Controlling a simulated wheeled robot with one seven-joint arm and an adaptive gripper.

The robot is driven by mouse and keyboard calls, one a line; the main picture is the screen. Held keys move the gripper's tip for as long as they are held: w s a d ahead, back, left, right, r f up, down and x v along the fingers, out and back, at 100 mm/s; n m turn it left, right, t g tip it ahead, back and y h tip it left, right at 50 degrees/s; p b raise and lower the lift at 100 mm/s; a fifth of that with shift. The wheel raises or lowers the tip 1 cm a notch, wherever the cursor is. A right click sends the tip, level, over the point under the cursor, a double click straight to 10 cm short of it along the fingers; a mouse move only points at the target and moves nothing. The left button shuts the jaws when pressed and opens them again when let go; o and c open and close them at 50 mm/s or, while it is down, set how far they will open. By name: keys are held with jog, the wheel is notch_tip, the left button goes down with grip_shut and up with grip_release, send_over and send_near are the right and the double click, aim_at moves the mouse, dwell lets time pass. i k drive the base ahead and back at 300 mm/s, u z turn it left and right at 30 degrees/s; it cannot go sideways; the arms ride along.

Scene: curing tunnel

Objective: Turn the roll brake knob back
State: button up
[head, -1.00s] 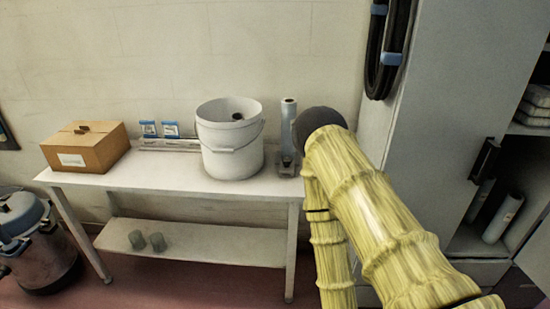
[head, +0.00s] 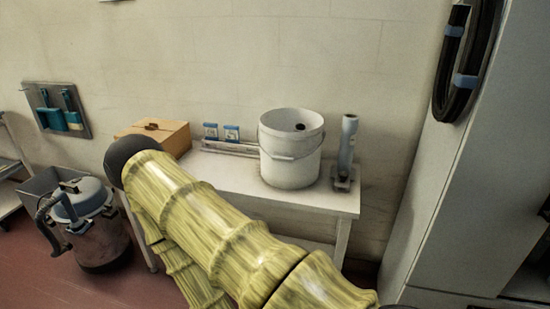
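A grey roll (head: 347,145) stands upright on a small dark base (head: 343,181) at the right end of the white table (head: 325,201). I cannot make out a brake knob on it at this size. My yellow, bamboo-patterned arm crosses the lower middle of the head view, with a dark rounded joint at its upper left. A second link runs down behind it. My gripper is out of view.
A white bucket (head: 290,160), a cardboard box (head: 165,134) and blue-and-white packets (head: 221,132) are on the table. A blue-lidded canister (head: 90,220) stands left on the red floor. A tool board (head: 56,110) hangs behind. A tall grey cabinet (head: 470,170) stands right.

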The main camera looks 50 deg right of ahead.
aim_at(343, 176)
jog(key=u, duration=0.75)
jog(key=k, duration=1.3)
jog(key=z, duration=1.75)
jog(key=i, duration=0.45)
jog(key=z, duration=0.1)
